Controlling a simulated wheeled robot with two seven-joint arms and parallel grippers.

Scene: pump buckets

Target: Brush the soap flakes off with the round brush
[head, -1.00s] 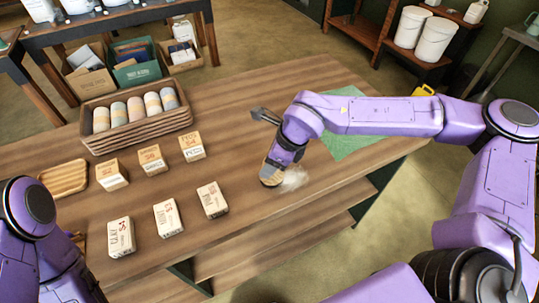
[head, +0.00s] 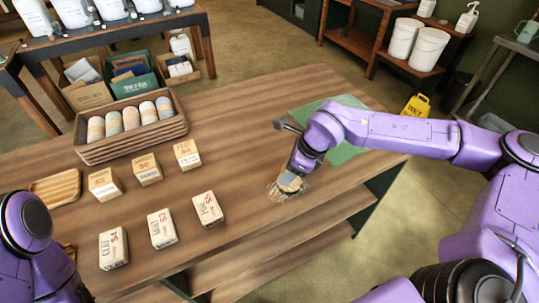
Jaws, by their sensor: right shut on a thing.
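My right gripper (head: 297,170) points down over the wooden table and is shut on the round brush (head: 290,183), whose tan body shows just below it. The soap flakes (head: 283,194) are a thin pale patch on the tabletop, around and in front of the brush near the table's front edge. The brush is at the patch; its bristles and any flakes under it are hidden. My left arm shows at the lower left, but its gripper is out of the picture.
Several soap boxes (head: 161,228) stand in two rows on the table (head: 240,120). A wooden crate (head: 132,148) of wrapped rolls and a small wooden tray (head: 56,188) lie behind and left. A green mat (head: 345,151) lies at the right. The tabletop between boxes and brush is clear.

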